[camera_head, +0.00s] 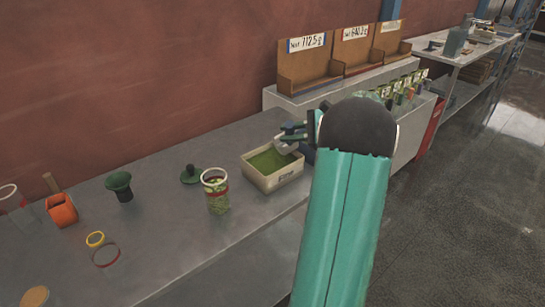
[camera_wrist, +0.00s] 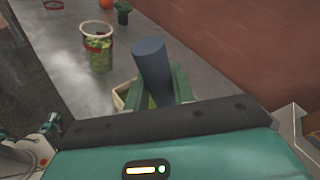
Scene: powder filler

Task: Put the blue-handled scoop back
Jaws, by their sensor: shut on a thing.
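My gripper (camera_wrist: 158,88) is shut on the blue-handled scoop, whose thick blue handle (camera_wrist: 150,62) stands up between the green fingers in the wrist view. In the head view my gripper (camera_head: 294,131) is over the right back part of a cream bin (camera_head: 270,184) with green powder in it. The grey scoop end (camera_head: 285,147) shows just below the fingers, above the powder. I cannot tell whether it touches the powder. My arm hides part of the bench to the right.
A clear jar with green contents (camera_head: 216,196) stands left of the bin, and a dark green lid (camera_head: 191,176) lies behind it. A green funnel (camera_head: 119,186), an orange container (camera_head: 62,211) and rings are further left. Labelled wooden holders (camera_head: 305,66) stand on a raised shelf at the back.

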